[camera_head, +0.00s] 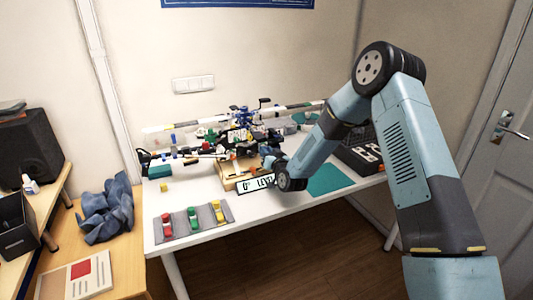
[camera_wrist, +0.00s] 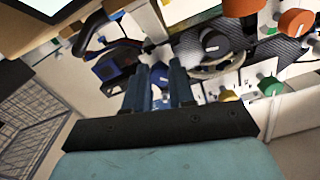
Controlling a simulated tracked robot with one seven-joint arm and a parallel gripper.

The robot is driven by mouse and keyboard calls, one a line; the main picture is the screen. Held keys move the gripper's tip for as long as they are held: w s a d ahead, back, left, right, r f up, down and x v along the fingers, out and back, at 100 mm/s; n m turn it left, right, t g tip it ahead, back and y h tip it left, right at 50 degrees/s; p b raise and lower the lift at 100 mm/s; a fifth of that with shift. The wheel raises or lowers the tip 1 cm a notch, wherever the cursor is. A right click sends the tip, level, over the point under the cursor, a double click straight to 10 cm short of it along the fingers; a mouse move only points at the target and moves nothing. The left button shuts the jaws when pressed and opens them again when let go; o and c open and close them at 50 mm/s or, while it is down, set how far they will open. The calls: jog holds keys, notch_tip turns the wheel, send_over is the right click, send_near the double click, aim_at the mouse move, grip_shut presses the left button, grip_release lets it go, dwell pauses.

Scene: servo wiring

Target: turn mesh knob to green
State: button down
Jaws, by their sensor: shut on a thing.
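In the wrist view, my gripper (camera_wrist: 159,72) has its two blue-grey fingers on either side of a small blue knob-like part (camera_wrist: 160,76), shut on it. I cannot tell for certain whether this is the mesh knob. In the head view, my gripper (camera_head: 268,164) is at the drone-like assembly (camera_head: 235,138) on the white table, mostly hidden by my wrist. In the wrist view, a dark round part (camera_wrist: 212,43) sits on a woven grey panel.
A grey tray (camera_head: 193,221) holds red, green and yellow pieces. A teal mat (camera_head: 328,180) and dark box (camera_head: 358,158) lie right. A wire basket (camera_wrist: 35,130) is at the wrist view's left.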

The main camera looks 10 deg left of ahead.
jog(key=m, duration=0.5)
jog(key=shift+d+m, duration=0.1)
jog(key=shift+m, duration=0.2)
jog(key=m, duration=0.5)
jog(key=shift+w, duration=0.1)
jog(key=shift+d+f, duration=0.1)
dwell(0.3)
jog(key=c, duration=1.2)
grip_release()
jog(key=shift+o, duration=1.3)
jog(key=v, duration=1.4)
